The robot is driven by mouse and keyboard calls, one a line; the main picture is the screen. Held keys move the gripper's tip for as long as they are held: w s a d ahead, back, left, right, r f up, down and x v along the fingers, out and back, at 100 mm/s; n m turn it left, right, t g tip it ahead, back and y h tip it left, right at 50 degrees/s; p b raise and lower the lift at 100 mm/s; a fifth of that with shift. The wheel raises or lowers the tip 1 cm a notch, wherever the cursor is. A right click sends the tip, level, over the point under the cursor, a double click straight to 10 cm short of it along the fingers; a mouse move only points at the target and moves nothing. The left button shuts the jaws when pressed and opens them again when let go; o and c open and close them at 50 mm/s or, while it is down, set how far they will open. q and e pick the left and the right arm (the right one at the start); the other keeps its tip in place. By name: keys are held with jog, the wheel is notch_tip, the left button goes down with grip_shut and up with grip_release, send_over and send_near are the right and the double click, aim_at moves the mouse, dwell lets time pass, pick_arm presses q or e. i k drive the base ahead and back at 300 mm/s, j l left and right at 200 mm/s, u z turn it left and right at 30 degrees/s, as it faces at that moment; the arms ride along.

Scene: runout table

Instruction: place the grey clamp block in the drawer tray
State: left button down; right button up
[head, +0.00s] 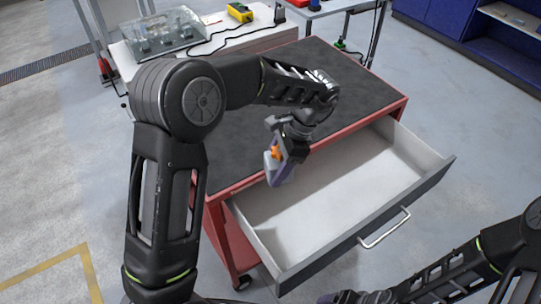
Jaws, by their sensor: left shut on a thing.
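The grey clamp block (283,174) with an orange part is held in my left gripper (276,158), which is shut on it. The gripper points down, and the fingers hide part of the block. The drawer tray is pulled open, with a pale, empty-looking inside and a dark front. My right arm comes in at the bottom right; its gripper (342,297) is cut off by the lower edge, so its jaws cannot be judged.
The drawer belongs to a red cabinet with a dark top (350,75), largely clear behind my left arm. A metal handle (385,229) sticks out from the drawer front. A bench (215,40) with a clear case and a yellow device stands behind. Open floor lies to the right.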

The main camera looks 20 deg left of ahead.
aim_at(320, 198)
jog(key=i+l, duration=0.1)
jog(key=l, duration=0.5)
jog(key=i+l, duration=0.1)
jog(key=l, duration=0.5)
jog(key=i+l, duration=0.1)
jog(key=l, duration=0.55)
